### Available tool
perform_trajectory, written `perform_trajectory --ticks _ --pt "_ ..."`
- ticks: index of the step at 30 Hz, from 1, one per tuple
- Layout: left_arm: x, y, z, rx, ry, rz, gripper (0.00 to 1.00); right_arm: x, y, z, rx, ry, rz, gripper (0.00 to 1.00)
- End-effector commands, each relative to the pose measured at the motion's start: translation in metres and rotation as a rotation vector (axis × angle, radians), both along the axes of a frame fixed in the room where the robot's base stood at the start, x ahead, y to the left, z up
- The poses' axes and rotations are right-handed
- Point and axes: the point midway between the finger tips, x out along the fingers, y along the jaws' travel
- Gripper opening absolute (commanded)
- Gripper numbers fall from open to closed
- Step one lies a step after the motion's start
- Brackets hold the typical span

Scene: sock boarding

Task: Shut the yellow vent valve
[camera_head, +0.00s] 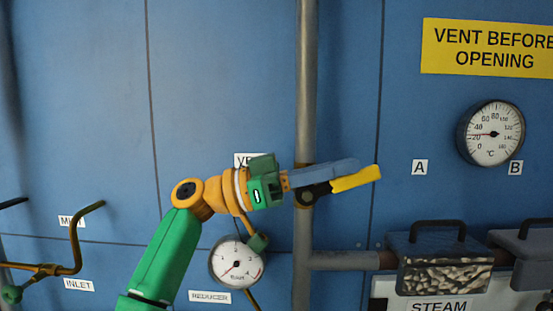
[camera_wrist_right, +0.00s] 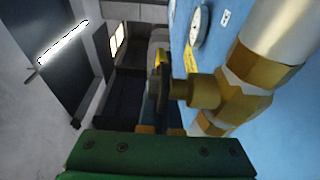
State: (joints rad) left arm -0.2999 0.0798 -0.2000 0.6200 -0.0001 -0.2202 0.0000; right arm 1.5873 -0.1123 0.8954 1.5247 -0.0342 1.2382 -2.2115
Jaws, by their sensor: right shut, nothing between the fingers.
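The yellow vent valve handle (camera_head: 357,179) is in the head view, on the vertical grey pipe (camera_head: 306,80). Its yellow grip points right and slightly up, roughly across the pipe; its dark inner end is at the valve body. My right gripper (camera_head: 350,165) is shut and empty, its blue fingers lying just above and along the handle. I cannot tell whether they touch it. In the right wrist view, the brass valve body (camera_wrist_right: 235,95) is close on the right, and a bit of the yellow handle (camera_wrist_right: 159,58) shows beyond. My left gripper is not in view.
A blue panel (camera_head: 220,60) stands behind. A round pressure gauge (camera_head: 237,262) is below my right arm, partly covered. A temperature gauge (camera_head: 490,133) and yellow sign (camera_head: 490,48) are at right. A steam box (camera_head: 445,268) with a black handle is at lower right.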

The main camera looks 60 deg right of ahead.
Motion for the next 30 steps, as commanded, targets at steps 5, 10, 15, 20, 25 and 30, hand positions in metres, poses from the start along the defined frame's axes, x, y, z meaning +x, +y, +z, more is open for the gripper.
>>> perform_trajectory --ticks 5,10,15,20,25,30 --pt "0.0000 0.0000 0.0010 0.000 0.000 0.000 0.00 -0.0051 -0.0020 -0.0020 0.000 0.000 0.000 0.00" --pt "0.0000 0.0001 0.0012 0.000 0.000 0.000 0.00 -0.0075 -0.0029 -0.0032 -0.001 0.001 0.000 0.00" --pt "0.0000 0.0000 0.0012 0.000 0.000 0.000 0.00 -0.0089 -0.0033 -0.0038 -0.001 0.001 0.001 0.00" --pt "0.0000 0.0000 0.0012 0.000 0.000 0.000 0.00 -0.0096 -0.0034 -0.0042 -0.001 0.001 0.000 0.00" --pt "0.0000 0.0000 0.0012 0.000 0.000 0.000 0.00 -0.0099 -0.0035 -0.0044 -0.001 0.001 0.000 0.00" --pt "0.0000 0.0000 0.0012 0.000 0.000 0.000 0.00 -0.0098 -0.0035 -0.0043 -0.001 0.001 0.000 0.00"
